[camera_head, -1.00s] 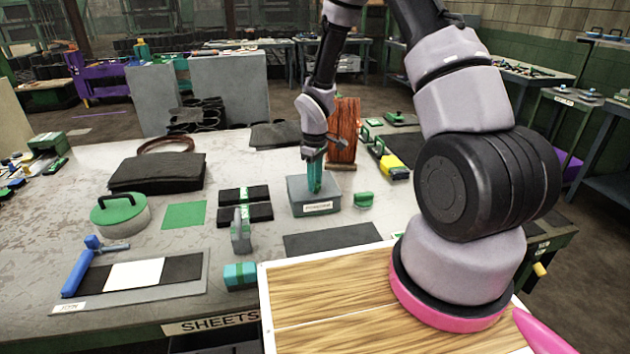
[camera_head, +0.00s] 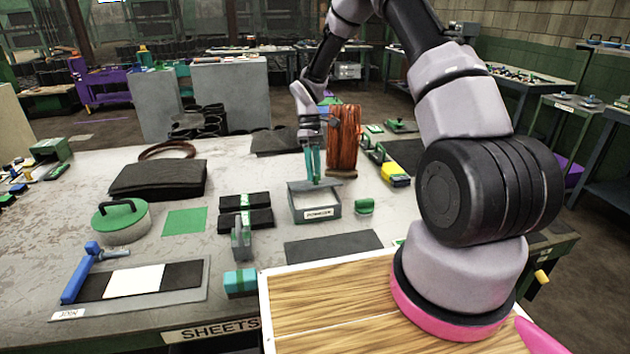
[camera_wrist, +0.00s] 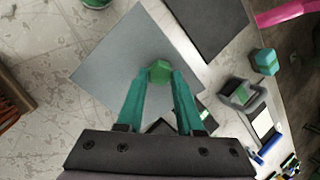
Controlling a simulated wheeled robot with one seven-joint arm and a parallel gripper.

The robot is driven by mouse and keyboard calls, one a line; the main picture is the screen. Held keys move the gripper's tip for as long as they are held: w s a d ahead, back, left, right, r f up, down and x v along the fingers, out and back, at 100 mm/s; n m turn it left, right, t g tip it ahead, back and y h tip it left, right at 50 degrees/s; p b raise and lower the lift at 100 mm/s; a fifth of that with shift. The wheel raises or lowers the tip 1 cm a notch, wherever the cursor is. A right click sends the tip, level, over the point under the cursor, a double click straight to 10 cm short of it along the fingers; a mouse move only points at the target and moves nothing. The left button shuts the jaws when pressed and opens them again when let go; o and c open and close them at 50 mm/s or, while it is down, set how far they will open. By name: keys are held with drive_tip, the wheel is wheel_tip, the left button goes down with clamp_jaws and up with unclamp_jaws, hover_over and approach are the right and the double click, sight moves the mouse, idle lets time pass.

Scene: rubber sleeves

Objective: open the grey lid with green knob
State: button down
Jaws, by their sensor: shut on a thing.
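The grey box (camera_head: 322,213), with a white label on its front, stands on the table in the head view. Its grey lid (camera_head: 336,182) is raised off the front rim, and a pale inside shows below it; whether the back edge still touches the box I cannot tell. My gripper (camera_head: 314,180) is above the lid, its teal fingers pointing down. The lid hides most of the box there.
A brown wooden block (camera_head: 343,137) stands close behind the box. A dark mat (camera_head: 333,246) lies in front, and a grey clamp-like thing (camera_head: 240,240) stands at the left.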

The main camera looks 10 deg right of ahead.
drive_tip(key=shift+g, duration=0.8)
drive_tip(key=w+r, duration=0.2)
drive_tip(key=w, duration=0.1)
drive_tip(key=shift+w+r, duration=0.3)
drive_tip(key=shift+r, duration=0.05)
drive_tip(key=w, duration=0.2)
drive_tip(key=w+r, duration=0.1)
drive_tip(key=w, duration=0.2)
drive_tip(key=shift+w+d, duration=0.1)
drive_tip(key=shift+d, duration=0.05)
drive_tip(key=c, duration=1.4)
unclamp_jaws()
drive_tip(key=shift+w, duration=0.2)
drive_tip(key=o, duration=0.5)
drive_tip(key=shift+s+d, duration=0.1)
drive_tip(key=shift+d, duration=0.15)
drive_tip(key=o, duration=0.4)
drive_tip(key=shift+a, duration=0.15)
drive_tip(key=shift+c, duration=0.2)
drive_tip(key=shift+a+r, duration=0.1)
drive_tip(key=shift+r, duration=0.1)
